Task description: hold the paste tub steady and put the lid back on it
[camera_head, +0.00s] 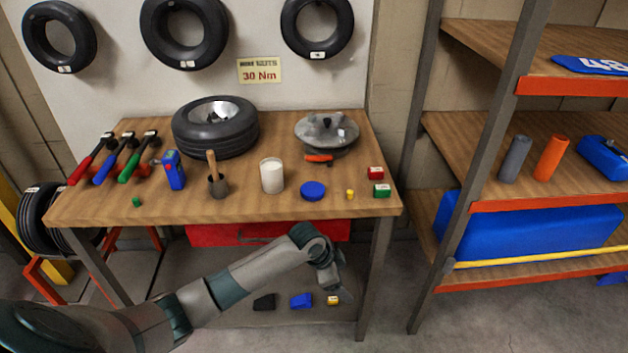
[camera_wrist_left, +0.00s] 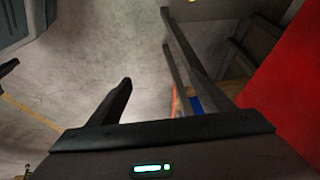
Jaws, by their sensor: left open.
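The white paste tub (camera_head: 272,178) stands upright on the wooden workbench (camera_head: 240,205), near the middle of its front half. Its top looks white, with no lid on it. A blue round lid (camera_head: 312,191) lies flat on the bench just right of the tub, apart from it. My left gripper (camera_head: 338,287) is open and empty in front of the bench, below the tabletop's front edge, lower than the tub and lid. The left wrist view shows the floor and dark frame parts, with neither tub nor lid. My right gripper is in neither view.
A brush in a dark pot (camera_head: 218,187) stands left of the tub. A tyre (camera_head: 215,128) and a grey metal hub part (camera_head: 326,133) lie behind. A shelf rack (camera_head: 485,150) stands at right.

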